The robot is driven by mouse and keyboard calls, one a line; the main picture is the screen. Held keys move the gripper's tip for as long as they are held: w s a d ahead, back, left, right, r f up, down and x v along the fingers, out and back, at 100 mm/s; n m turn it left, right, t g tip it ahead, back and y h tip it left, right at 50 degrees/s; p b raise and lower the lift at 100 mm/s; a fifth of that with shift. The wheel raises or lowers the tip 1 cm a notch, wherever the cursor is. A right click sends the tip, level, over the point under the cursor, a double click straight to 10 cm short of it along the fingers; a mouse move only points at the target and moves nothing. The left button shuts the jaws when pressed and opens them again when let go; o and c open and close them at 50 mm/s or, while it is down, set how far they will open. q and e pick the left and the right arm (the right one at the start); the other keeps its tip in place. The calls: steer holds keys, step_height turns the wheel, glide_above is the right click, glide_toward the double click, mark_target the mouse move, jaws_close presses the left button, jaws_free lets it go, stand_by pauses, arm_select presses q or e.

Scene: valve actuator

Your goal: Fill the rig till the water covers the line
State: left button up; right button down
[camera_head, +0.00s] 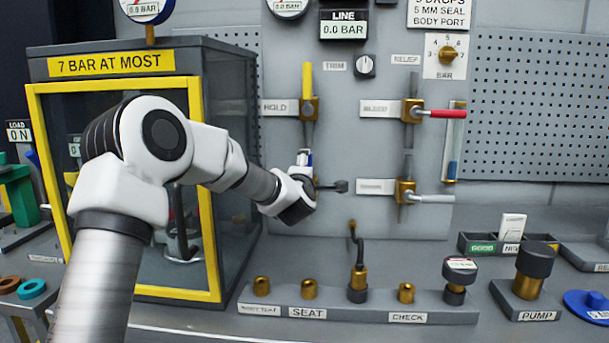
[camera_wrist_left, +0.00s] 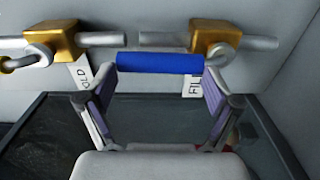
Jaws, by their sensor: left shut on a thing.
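My left gripper (camera_head: 302,178) is at the panel, shut on the blue handle (camera_head: 309,158) of the fill valve. In the left wrist view the blue handle (camera_wrist_left: 160,63) spans between the fingertips (camera_wrist_left: 160,74) and runs roughly parallel to the pipe. The fill valve's brass body (camera_wrist_left: 215,38) and a partly hidden "FIL" label show there; in the head view the gripper covers most of this valve. The sight tube (camera_head: 455,140) at the panel's right has blue water (camera_head: 453,170) only near its bottom. I cannot make out its line clearly. My right gripper is out of view.
The hold valve has an upright yellow handle (camera_head: 307,78). The bleed valve's red handle (camera_head: 442,113) and a white handle (camera_head: 432,199) below point right. A yellow-framed test box (camera_head: 125,85) stands close on the left. Brass fittings stand on a grey rack (camera_head: 330,305); a pump (camera_head: 534,270) is at right.

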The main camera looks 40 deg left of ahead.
arm_select(q)
steer(key=shift+r, duration=0.35)
steer(key=o, duration=1.4)
steer(key=shift+w, duration=0.1)
steer(key=v, duration=1.1)
steer(key=shift+s+d+f, duration=0.25)
steer(key=shift+d+f, duration=0.05)
steer(key=shift+f, duration=0.05)
